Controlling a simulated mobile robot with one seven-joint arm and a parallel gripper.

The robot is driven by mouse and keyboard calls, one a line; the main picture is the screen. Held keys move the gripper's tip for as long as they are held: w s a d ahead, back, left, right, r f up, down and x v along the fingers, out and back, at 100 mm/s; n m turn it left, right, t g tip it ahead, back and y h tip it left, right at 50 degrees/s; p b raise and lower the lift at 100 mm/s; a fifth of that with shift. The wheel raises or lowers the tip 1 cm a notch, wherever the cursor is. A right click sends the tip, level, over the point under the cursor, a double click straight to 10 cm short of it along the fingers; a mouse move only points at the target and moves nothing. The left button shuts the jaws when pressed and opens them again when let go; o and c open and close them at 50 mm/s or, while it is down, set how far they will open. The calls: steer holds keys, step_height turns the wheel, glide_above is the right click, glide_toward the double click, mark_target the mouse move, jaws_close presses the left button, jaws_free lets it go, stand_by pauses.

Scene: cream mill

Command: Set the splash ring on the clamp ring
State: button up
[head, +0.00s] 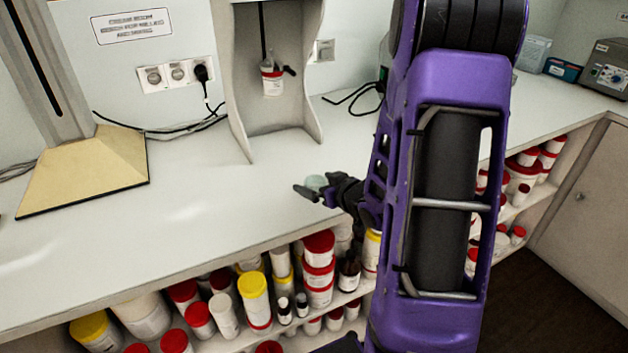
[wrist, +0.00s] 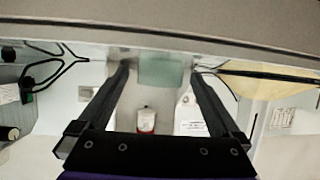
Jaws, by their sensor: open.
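A small pale green, translucent piece (head: 316,182) is at my gripper near the bench's front edge. It may be the splash ring, but its ring shape cannot be made out. My gripper (head: 318,191) is open, low over the bench, its fingers pointing left. In the wrist view the pale green piece (wrist: 165,70) shows between the open fingertips (wrist: 158,72); whether they touch it cannot be told. I cannot identify the clamp ring in either view. My arm hides part of the bench on the right.
A grey hood (head: 240,85) stands at the back, with a red-and-white container (head: 273,83) inside it. A stand with a beige base (head: 85,170) is at left. Several jars (head: 255,298) fill the shelf below. A grey device (head: 607,68) is far right. The bench (head: 190,210) is clear left of my gripper.

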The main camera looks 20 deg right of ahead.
steer(key=shift+w+f, duration=0.1)
steer(key=shift+w, duration=0.1)
steer(key=c, duration=1.4)
steer(key=shift+r+p, duration=1)
steer(key=shift+r, duration=0.3)
